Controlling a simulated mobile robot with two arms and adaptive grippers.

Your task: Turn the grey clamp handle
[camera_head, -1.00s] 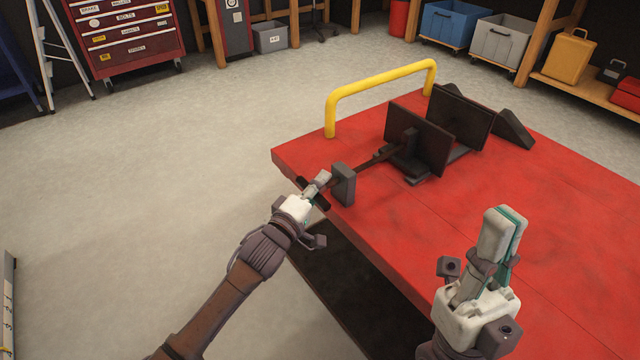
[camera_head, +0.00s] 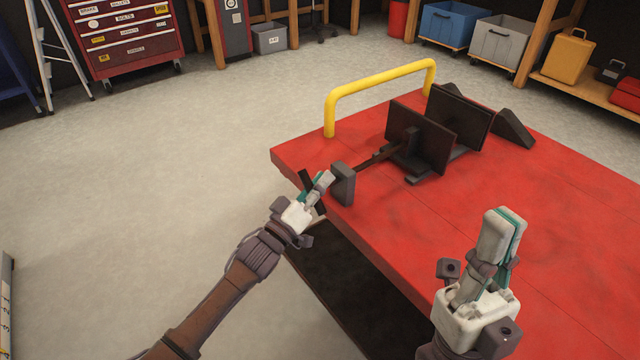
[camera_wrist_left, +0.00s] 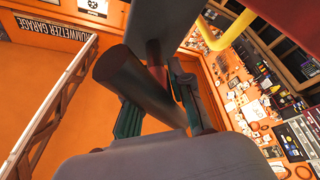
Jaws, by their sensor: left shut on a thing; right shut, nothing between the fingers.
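The grey clamp handle is a dark T-bar (camera_head: 306,181) at the near left end of the clamp's screw, just past the left edge of the red lift table. My left gripper (camera_head: 318,186) is shut on this bar, whose ends stick out on both sides of the fingers. In the left wrist view the bar (camera_wrist_left: 128,85) is a thick dark cylinder passing slantwise between the fingers. The clamp (camera_head: 418,138) has two upright dark jaw plates. My right gripper (camera_head: 505,222) is shut and empty, pointing up over the table's near part.
The red table (camera_head: 560,220) has a yellow hoop rail (camera_head: 380,88) behind the screw. A grey block (camera_head: 342,184) carries the screw beside the handle. A dark wedge (camera_head: 513,128) lies behind the jaws. The floor left of the table is clear.

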